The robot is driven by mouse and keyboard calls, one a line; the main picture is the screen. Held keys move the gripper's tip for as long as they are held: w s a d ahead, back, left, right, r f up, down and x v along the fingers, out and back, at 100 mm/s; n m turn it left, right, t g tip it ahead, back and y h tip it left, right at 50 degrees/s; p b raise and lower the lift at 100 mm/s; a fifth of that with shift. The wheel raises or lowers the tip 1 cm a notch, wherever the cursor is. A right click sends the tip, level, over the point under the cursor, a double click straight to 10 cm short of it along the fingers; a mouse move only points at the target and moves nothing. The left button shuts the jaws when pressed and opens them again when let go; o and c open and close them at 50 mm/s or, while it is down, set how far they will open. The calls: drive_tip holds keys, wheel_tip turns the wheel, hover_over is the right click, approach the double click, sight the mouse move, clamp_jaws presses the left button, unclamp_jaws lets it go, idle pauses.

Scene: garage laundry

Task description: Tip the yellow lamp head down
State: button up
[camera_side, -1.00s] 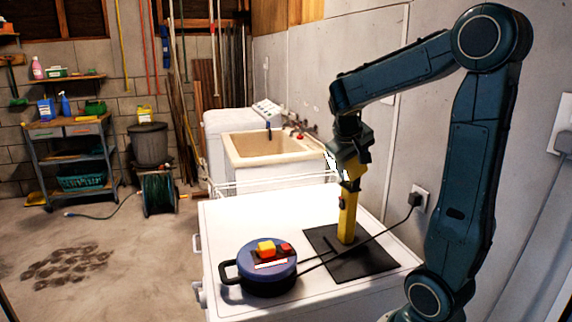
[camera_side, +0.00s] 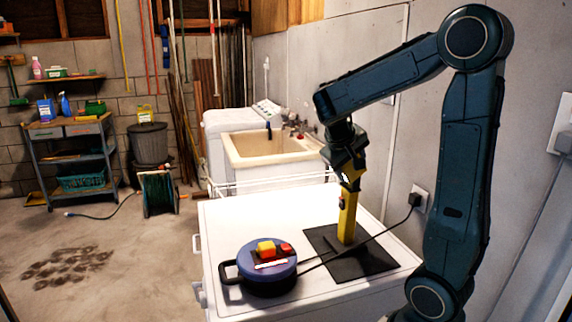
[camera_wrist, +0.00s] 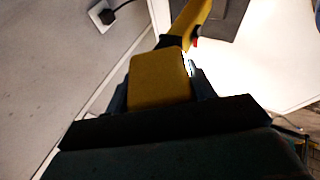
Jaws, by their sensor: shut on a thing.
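The yellow lamp has an upright post (camera_side: 347,215) on a dark mat or base on the white top. Its head (camera_wrist: 160,80) is a yellow block at the top of the post, joined by a dark hinge (camera_wrist: 168,41). My gripper (camera_side: 346,168) is shut on the head, with one dark finger on each side of it in the wrist view. In the side view my gripper hides most of the head. A small bright patch, likely the lens, shows just under my gripper, low on the head.
A blue round cable reel (camera_side: 266,268) with a red and yellow top stands left of the lamp. Its black cable passes the post to a wall outlet (camera_side: 420,199). A sink (camera_side: 270,147) stands behind.

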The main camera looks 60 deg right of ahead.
drive_tip(key=shift+w+a+f+n+g+h, duration=0.3)
drive_tip(key=shift+f+g+h, duration=0.1)
drive_tip(key=shift+g+h, duration=0.4)
idle(1.0)
drive_tip(key=o, duration=0.9)
drive_tip(key=shift+c, duration=0.2)
drive_tip(key=shift+r, duration=0.15)
drive_tip(key=v, duration=0.7)
idle(0.6)
drive_tip(key=shift+s, duration=0.1)
